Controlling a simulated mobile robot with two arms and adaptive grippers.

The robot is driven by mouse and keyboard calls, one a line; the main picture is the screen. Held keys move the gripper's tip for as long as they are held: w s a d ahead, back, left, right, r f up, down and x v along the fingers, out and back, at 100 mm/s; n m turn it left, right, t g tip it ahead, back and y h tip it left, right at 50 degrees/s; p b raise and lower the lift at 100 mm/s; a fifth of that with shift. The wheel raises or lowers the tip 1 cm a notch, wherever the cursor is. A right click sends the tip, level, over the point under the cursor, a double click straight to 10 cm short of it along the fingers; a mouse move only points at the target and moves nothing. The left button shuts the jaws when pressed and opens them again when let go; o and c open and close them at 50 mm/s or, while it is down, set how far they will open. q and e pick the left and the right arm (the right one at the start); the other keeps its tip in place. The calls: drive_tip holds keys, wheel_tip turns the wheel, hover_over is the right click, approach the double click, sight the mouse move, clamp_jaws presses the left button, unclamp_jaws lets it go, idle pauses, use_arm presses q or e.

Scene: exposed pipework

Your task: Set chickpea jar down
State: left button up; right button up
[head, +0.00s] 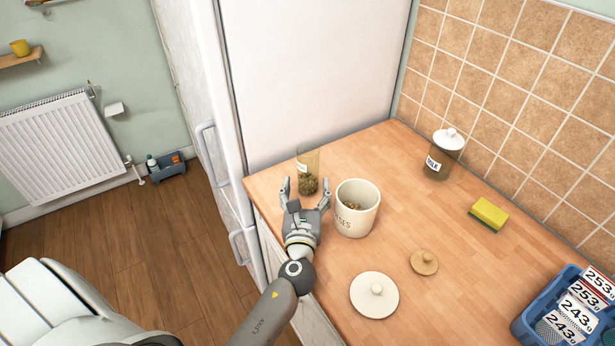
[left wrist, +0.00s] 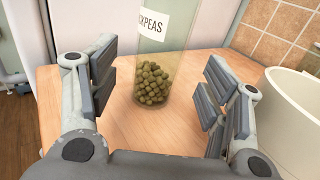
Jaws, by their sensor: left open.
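The chickpea jar (head: 308,176) is a clear glass jar with a white label and greenish-brown chickpeas in its lower part. It stands upright on the wooden counter near the fridge. In the left wrist view the jar (left wrist: 154,75) is straight ahead, its label partly reading "CKPEAS". My left gripper (head: 305,190) is open, its fingers spread to either side of the jar's near side. In the left wrist view a gap shows between the jar and each finger of my left gripper (left wrist: 158,92). My right gripper is not in view.
A cream canister (head: 354,222) stands open just right of my left gripper. A white lid (head: 374,295) and a wooden lid (head: 424,262) lie on the counter (head: 335,270).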

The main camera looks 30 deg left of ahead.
use_arm(q)
drive_tip(key=v, duration=0.5)
drive_tip(key=shift+s+b, duration=0.15)
drive_tip(key=shift+b, duration=0.25)
